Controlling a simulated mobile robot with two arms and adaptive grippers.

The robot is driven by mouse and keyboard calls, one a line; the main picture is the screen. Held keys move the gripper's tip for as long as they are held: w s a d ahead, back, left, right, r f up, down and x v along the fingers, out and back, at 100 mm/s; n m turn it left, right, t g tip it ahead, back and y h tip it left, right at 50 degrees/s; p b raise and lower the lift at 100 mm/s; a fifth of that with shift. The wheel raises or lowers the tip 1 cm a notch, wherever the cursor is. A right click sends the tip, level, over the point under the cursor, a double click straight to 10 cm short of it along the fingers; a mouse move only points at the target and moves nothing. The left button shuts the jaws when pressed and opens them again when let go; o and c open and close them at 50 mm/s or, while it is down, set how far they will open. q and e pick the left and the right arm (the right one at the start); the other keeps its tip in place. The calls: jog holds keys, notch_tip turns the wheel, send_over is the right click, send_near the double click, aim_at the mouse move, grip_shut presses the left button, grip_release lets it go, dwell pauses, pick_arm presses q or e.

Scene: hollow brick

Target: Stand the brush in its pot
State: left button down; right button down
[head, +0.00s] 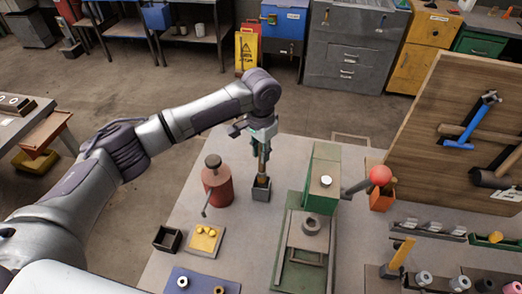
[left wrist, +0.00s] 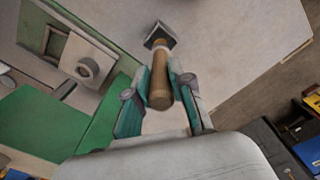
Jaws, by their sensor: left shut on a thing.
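The brush has a brown wooden handle, seen in the head view (head: 262,169) and in the left wrist view (left wrist: 160,84). My left gripper (head: 262,148) is shut on the handle from above; its teal fingers also flank it in the left wrist view (left wrist: 159,90). The brush is roughly upright. The pot is a small dark square one (head: 261,190) standing on the table directly under the brush, and it shows beyond the handle in the left wrist view (left wrist: 160,34). The brush's lower end meets the pot's opening; how deep it sits is hidden. My right gripper is out of view.
A red oil can (head: 217,187) stands just left of the pot. A green press (head: 322,180) with a red-knobbed lever stands to the right. An empty dark tray (head: 167,239) and a board with brass parts (head: 205,243) lie nearer. The table behind the pot is clear.

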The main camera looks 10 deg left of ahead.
aim_at(261, 146)
pick_arm(q)
jog(key=shift+f+b, duration=1.05)
jog(key=shift+f, duration=2.6)
dwell(0.5)
jog(key=c, duration=0.9)
grip_release()
jog(key=shift+c, duration=0.2)
notch_tip(261, 146, up, 12)
jog(key=shift+f, duration=0.15)
